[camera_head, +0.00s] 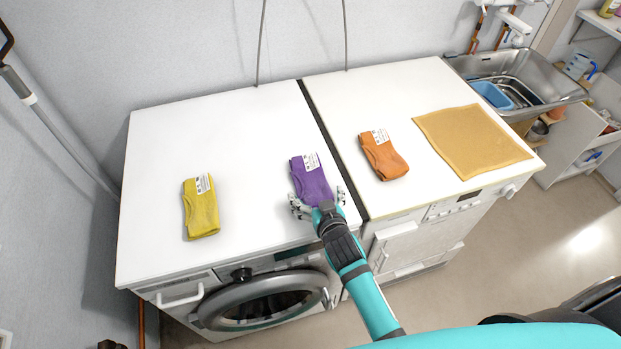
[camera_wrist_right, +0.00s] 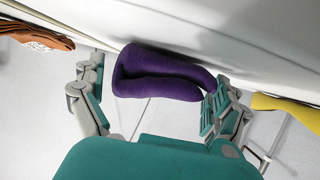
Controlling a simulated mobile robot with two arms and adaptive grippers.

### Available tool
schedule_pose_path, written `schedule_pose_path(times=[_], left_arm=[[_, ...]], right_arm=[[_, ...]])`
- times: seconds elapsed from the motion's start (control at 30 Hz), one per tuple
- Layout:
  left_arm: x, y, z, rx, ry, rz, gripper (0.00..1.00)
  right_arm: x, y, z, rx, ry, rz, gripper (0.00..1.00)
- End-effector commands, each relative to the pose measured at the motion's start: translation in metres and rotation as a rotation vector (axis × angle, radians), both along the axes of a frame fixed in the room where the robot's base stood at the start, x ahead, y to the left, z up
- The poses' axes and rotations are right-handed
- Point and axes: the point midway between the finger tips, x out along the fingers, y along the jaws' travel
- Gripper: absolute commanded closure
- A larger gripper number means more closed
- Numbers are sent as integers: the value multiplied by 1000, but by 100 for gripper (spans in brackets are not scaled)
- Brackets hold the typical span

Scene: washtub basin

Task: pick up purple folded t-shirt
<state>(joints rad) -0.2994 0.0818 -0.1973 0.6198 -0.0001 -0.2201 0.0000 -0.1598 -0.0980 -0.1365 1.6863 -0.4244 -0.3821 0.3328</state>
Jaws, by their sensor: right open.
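The purple folded t-shirt (camera_head: 311,178) lies on the white top of the left washing machine, near its right edge, with a white label on its far end. My right gripper (camera_head: 317,203) is at the near end of the shirt in the head view. In the right wrist view the purple shirt (camera_wrist_right: 160,72) is between the two spread fingers of the gripper (camera_wrist_right: 155,100). The fingers are open, one on each side of the shirt; I cannot tell whether either touches it. My left gripper is not in view.
A yellow folded cloth (camera_head: 201,208) lies to the left on the same machine top (camera_head: 160,150). An orange folded cloth (camera_head: 383,156) and a tan mat (camera_head: 470,140) lie on the right machine. A metal sink (camera_head: 540,72) stands at the back right.

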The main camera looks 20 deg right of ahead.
Motion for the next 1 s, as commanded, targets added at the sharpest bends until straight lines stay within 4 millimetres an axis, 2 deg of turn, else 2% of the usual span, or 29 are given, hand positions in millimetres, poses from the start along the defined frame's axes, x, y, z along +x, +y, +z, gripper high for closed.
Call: schedule_pose_path(times=[0.23, 0.63, 1.0], left_arm=[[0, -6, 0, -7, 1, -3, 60], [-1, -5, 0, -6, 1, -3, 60], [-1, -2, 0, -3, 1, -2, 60]], right_arm=[[1, 0, -1, 1, -1, 0, 1], [1, 0, -1, 1, 0, 0, 54], [1, 1, 0, 1, -1, 1, 54]])
